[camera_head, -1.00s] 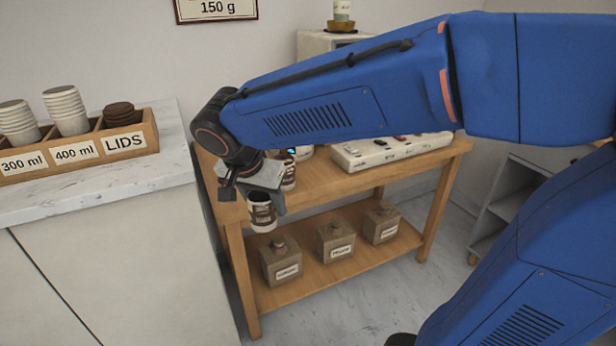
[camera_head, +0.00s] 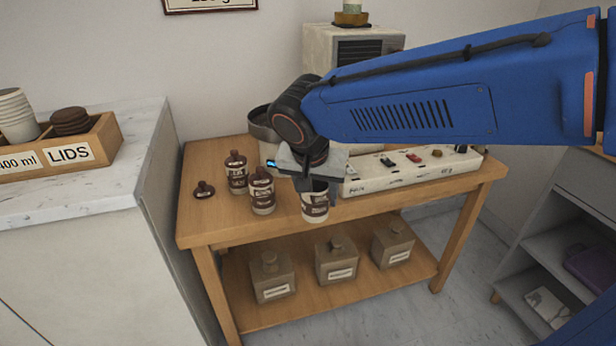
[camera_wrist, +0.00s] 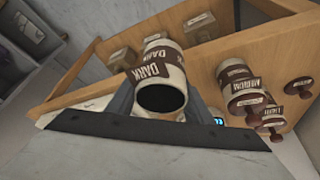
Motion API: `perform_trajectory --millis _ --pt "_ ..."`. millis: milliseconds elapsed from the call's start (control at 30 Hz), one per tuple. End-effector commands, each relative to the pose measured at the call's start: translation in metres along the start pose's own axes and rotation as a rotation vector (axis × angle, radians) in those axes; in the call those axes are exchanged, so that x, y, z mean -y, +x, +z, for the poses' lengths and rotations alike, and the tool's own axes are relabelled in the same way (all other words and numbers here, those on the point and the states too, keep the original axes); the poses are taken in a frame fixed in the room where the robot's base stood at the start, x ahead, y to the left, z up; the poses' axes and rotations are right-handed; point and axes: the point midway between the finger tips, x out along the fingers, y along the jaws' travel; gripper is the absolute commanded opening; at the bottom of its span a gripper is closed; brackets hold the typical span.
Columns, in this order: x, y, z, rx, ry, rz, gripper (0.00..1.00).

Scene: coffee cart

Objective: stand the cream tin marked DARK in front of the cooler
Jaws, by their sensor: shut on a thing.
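The cream tin marked DARK (camera_head: 315,206) is held upright in my gripper (camera_head: 312,180), near the table's front edge. I cannot tell whether its base touches the wood. In the wrist view the DARK tin (camera_wrist: 158,62) shows its label and an open, dark mouth between the fingers of my gripper (camera_wrist: 162,98). A round metal pan (camera_head: 262,128) stands behind my gripper, partly hidden; it may be the cooler, but no label shows.
The tins MEDIUM (camera_wrist: 240,88) and LIGHT (camera_wrist: 270,116) stand left of my gripper in the head view. A loose brown lid (camera_head: 204,190) lies beside them. A white switch panel (camera_head: 415,172) lies to the right. Labelled canisters (camera_head: 336,262) fill the lower shelf.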

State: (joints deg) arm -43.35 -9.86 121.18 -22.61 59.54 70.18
Motion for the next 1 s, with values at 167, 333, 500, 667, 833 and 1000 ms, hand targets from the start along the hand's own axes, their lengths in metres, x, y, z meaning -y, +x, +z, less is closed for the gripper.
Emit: perform_trajectory --millis 167,333,500,667,833,1000 --pt "0.021 0.013 -0.032 0.000 0.003 0.002 0.15" --pt "0.041 0.025 -0.060 0.000 0.002 0.002 0.15" --pt "0.060 0.035 -0.087 -0.001 0.002 0.001 0.15" --pt "0.071 0.041 -0.102 -0.001 0.001 0.000 0.15" --pt "0.073 0.045 -0.105 -0.001 0.001 0.000 0.15" --pt "0.073 0.063 -0.097 0.000 -0.001 0.001 0.15"
